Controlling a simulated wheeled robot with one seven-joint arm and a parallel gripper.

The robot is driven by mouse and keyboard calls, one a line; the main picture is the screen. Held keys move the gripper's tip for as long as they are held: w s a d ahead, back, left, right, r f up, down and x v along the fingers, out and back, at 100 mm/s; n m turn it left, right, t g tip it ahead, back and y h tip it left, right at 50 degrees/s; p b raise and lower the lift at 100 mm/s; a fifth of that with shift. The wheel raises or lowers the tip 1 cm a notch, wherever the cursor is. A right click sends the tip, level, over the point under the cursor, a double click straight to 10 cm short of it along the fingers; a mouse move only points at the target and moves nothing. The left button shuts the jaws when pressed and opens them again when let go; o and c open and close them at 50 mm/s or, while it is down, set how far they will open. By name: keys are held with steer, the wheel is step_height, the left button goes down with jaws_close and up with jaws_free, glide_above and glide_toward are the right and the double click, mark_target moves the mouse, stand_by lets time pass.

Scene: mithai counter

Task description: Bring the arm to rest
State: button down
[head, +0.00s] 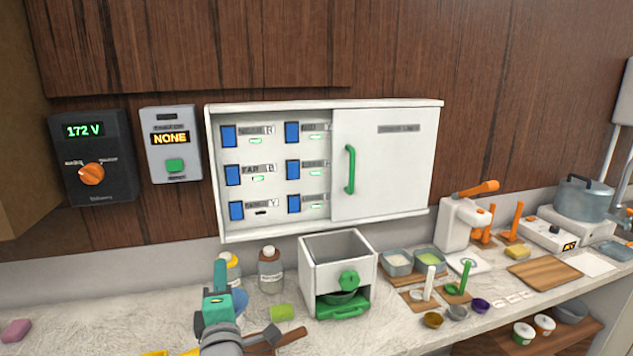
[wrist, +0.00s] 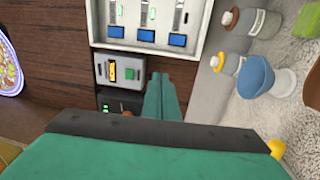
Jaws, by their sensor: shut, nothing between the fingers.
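My gripper (head: 219,278) is teal and stands over the left part of the counter in the head view, in front of the bottles. In the wrist view its two fingers (wrist: 159,88) lie together, shut and empty. The fingers point toward the wall with the panel and the control boxes. They seem apart from everything, though the exact gap to the wall cannot be told.
A white wall cabinet (head: 385,165) with a green handle and blue switches hangs above the counter (head: 400,325). A voltage box (head: 92,155) and a NONE display box (head: 170,145) are left of it. Bottles (head: 271,270) and a green-drawered bin (head: 318,275) stand near my gripper.

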steer(key=s+d+f+m+h, duration=0.1)
steer(key=s+d+f+m, duration=0.4)
steer(key=f, duration=0.5)
steer(key=s+d+f+m+g+h, duration=0.1)
steer(key=s+d+f+m, duration=0.15)
steer(key=s+f, duration=0.5)
steer(key=s+d+f+m+h, duration=0.1)
steer(key=s+d+f+m, duration=0.3)
steer(key=f, duration=0.7)
steer(key=s+d+f+m, duration=0.2)
steer(key=s+m, duration=0.1)
steer(key=s, duration=0.6)
steer(key=s+d+f+m+g+h, duration=0.1)
steer(key=s+d+f+m, duration=0.1)
steer(key=s, duration=0.7)
steer(key=s+d+f+m+g+h, duration=0.1)
steer(key=s+d+m, duration=0.3)
steer(key=s, duration=0.6)
steer(key=shift+d+f, duration=0.2)
steer(key=shift+f, duration=0.2)
steer(key=shift+s+m, duration=0.2)
steer(key=shift+m, duration=0.05)
steer(key=shift+w, duration=0.1)
